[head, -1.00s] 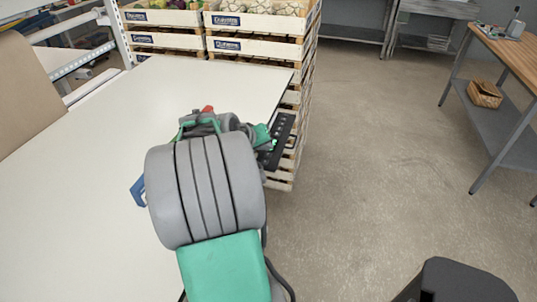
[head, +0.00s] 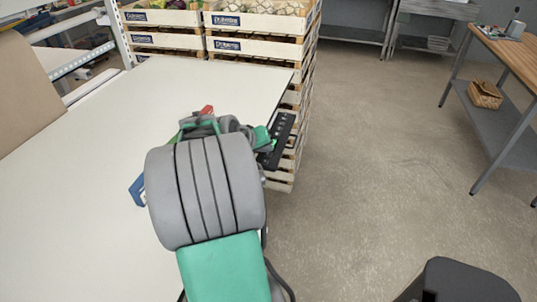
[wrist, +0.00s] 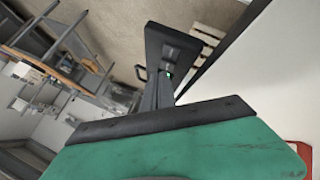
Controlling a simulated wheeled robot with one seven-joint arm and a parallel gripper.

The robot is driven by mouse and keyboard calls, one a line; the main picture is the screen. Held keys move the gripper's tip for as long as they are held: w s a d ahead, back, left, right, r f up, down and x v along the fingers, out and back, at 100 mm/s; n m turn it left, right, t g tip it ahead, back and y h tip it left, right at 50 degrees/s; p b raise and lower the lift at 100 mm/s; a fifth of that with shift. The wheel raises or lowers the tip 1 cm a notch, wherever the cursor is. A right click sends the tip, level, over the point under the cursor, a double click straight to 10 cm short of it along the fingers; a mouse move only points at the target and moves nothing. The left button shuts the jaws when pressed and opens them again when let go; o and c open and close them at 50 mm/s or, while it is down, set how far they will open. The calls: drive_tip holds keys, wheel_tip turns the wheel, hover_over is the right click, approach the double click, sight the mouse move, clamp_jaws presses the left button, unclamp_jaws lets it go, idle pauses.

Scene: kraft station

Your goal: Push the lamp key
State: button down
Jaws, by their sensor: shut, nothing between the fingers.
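A black key panel (head: 282,128) with a row of small keys is mounted at the right edge of the white table. My gripper (head: 266,140) is shut and empty, with its tip against or just over the near part of the panel. In the wrist view the panel (wrist: 172,44) stands ahead of the narrow shut fingers (wrist: 157,92), and a small pale-green light shows beside their tip. Which key is the lamp key cannot be read. My arm and gripper hide the panel's near end, and contact is not clear.
The white table (head: 90,150) is mostly bare, with a brown board (head: 25,90) at left. Stacked wooden produce crates (head: 255,25) stand behind and beside its right edge. Open floor lies to the right, with a wooden workbench (head: 515,55) beyond.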

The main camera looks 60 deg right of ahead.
sight(266, 156)
drive_tip(key=shift+f, duration=0.35)
idle(0.3)
drive_tip(key=shift+r+p, duration=0.35)
drive_tip(key=shift+r, duration=0.5)
wheel_tip(266, 156, up, 6)
drive_tip(key=p, duration=0.4)
